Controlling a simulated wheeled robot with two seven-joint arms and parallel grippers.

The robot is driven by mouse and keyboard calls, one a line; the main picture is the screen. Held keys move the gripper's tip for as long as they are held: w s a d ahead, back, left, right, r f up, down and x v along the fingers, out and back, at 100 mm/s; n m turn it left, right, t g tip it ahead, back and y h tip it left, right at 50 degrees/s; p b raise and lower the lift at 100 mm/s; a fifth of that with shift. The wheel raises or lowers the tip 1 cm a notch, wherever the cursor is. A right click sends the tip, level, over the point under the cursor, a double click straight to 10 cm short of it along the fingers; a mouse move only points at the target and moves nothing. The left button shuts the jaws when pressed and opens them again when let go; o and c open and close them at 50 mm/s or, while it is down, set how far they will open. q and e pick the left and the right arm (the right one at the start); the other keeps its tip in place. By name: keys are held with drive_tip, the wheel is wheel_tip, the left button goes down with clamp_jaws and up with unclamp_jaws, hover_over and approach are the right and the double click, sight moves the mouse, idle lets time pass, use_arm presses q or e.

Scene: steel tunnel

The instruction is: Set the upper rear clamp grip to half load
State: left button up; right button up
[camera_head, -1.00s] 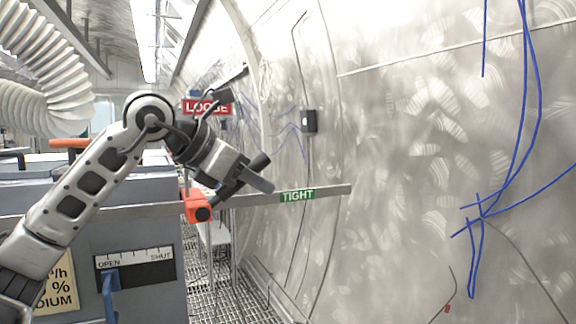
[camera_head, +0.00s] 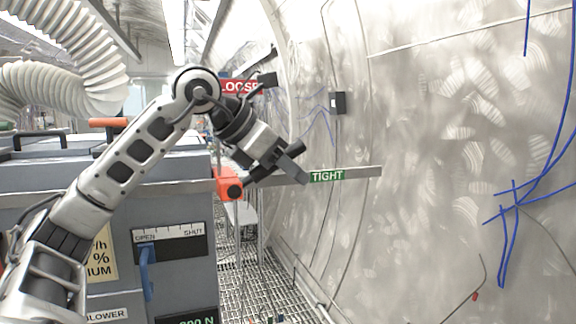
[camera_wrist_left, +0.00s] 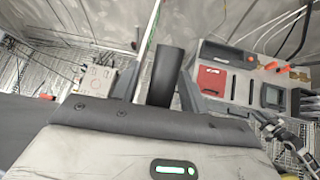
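The clamp has an orange hub (camera_head: 229,184) on a grey bar, and a black grip (camera_head: 298,148) slants up and right from it. A red LOOSE label (camera_head: 240,87) is above the hub and a green TIGHT label (camera_head: 327,176) is to its right. My left gripper (camera_head: 292,162) is at the grip. In the left wrist view the black grip (camera_wrist_left: 166,77) stands between the two spread fingers (camera_wrist_left: 160,88), with a visible gap on its left side. Contact on its right cannot be told. My right gripper is not in view.
A grey-blue cabinet (camera_head: 185,275) with an OPEN–SHUT scale and blue lever (camera_head: 147,272) stands at left. A partly cut-off readout (camera_head: 190,319) is below. The curved steel wall (camera_head: 430,180) with blue cables fills the right. Grating floor (camera_head: 255,285) lies between.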

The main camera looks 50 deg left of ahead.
use_arm(q)
drive_tip(key=shift+r, duration=0.1)
drive_tip(key=p+v, duration=0.1)
drive_tip(key=v, duration=1.4)
drive_tip(key=shift+s+r, duration=0.2)
drive_tip(key=shift+s, duration=0.15)
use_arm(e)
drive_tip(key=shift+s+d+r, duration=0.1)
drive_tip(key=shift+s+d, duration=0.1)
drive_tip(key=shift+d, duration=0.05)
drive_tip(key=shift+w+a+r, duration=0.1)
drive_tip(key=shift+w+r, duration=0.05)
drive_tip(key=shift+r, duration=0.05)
